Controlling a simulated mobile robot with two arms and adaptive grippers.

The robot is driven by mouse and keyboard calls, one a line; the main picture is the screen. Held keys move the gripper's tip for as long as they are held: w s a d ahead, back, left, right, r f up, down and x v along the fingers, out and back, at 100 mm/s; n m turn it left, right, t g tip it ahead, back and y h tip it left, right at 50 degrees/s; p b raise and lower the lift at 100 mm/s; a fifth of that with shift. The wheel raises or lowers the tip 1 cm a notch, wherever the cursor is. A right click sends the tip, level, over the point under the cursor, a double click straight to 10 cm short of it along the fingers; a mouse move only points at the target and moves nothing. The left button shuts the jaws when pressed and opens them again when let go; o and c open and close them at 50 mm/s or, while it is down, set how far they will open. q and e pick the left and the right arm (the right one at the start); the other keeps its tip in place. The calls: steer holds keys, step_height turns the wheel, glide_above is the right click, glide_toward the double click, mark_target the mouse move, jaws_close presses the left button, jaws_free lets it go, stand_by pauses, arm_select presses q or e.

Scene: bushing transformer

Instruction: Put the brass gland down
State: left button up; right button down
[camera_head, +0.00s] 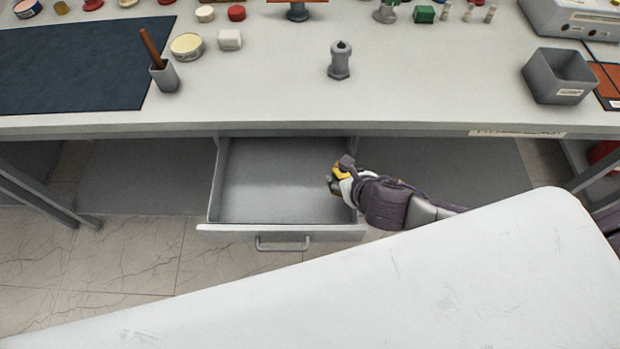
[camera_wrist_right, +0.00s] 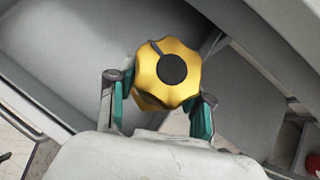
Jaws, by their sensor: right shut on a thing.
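The brass gland (camera_wrist_right: 169,73) is a yellow, lobed, knob-like piece with a dark round centre. My right gripper (camera_wrist_right: 158,105) is shut on it, with one finger on each side. In the head view the gland (camera_head: 342,172) shows as a small yellow patch at my right gripper (camera_head: 338,182), partly hidden by the gripper. The gripper holds it over the right side of an open, empty-looking grey drawer (camera_head: 280,232). I cannot tell the height of the gland above the drawer floor. My left gripper is not in view.
The grey bench top (camera_head: 260,90) lies above the drawer. A grey metal fitting (camera_head: 340,62) stands upright there, with clear room around it. A grey open bin (camera_head: 560,78) stands at the right, and a dark mat (camera_head: 75,65) lies at the left with a pen cup (camera_head: 165,78) beside it.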

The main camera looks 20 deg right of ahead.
steer(key=w+a+f, duration=0.2)
steer(key=a, duration=0.1)
steer(key=w+a+f, duration=0.1)
steer(key=w+a, duration=0.1)
steer(key=shift+a+f, duration=0.15)
steer(key=shift+f, duration=2.25)
steer(key=shift+f, duration=0.1)
steer(key=shift+c, duration=2.4)
jaws_free()
steer(key=shift+s, duration=0.1)
steer(key=v, duration=1.2)
steer(key=shift+p, duration=0.3)
